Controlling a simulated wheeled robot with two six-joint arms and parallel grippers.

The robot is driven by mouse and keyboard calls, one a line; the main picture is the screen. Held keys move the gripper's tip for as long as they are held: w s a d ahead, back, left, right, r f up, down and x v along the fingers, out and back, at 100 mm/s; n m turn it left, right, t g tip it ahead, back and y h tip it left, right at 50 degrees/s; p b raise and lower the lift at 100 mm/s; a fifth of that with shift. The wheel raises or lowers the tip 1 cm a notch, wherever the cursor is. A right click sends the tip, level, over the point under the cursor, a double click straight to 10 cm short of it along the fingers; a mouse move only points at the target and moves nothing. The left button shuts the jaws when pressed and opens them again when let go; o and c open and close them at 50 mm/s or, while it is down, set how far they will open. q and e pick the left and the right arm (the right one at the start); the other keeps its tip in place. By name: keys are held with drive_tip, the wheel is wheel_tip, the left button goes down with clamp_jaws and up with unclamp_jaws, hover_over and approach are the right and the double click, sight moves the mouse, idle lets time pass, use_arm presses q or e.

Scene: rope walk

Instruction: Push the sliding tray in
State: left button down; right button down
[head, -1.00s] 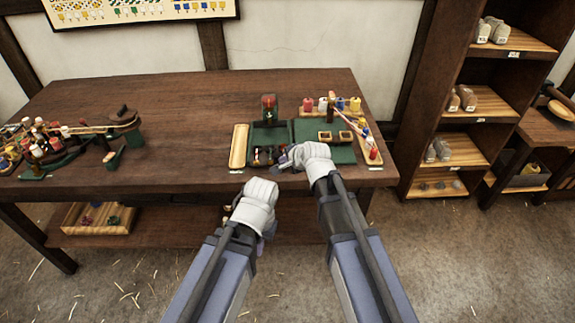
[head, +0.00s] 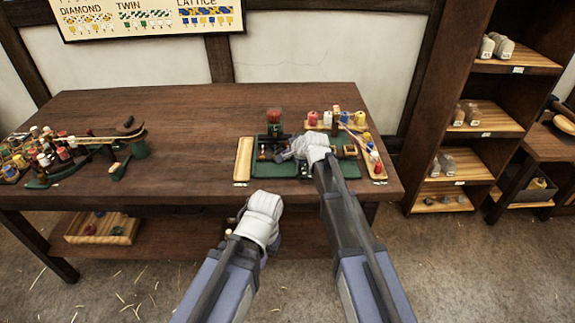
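The sliding tray (head: 262,152), a dark green compartment with small pegs inside, sits in a green holder on the table; the holder's bare front strip (head: 274,171) shows before it. My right gripper (head: 287,155) is at the tray's right side, its grey tip pointing left and touching or very close. Whether its fingers are open or shut is too small to tell. The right hand hides part of the holder. My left gripper (head: 238,236) hangs in front of the table's front edge, apart from the tray; its fingers are mostly hidden behind the hand.
A wooden tray (head: 243,158) lies just left of the holder. Coloured spools (head: 327,118) stand behind, and a slanted stick with more spools lies right. A cluttered bobbin stand (head: 45,155) is at the table's left. The table's middle (head: 190,140) is clear. Shelves (head: 470,140) stand right.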

drive_tip(key=shift+w+r, duration=0.1)
drive_tip(key=shift+w, duration=0.1)
drive_tip(key=shift+s+d, duration=0.25)
drive_tip(key=shift+s, duration=0.1)
drive_tip(key=s, duration=0.1)
drive_tip(key=s+d, duration=0.1)
drive_tip(key=s, duration=0.1)
drive_tip(key=shift+s+d, duration=0.25)
drive_tip(key=shift+s, duration=0.15)
drive_tip(key=p+v, duration=0.7)
drive_tip(key=v, duration=0.2)
drive_tip(key=shift+r, duration=0.35)
drive_tip(key=shift+d, duration=0.1)
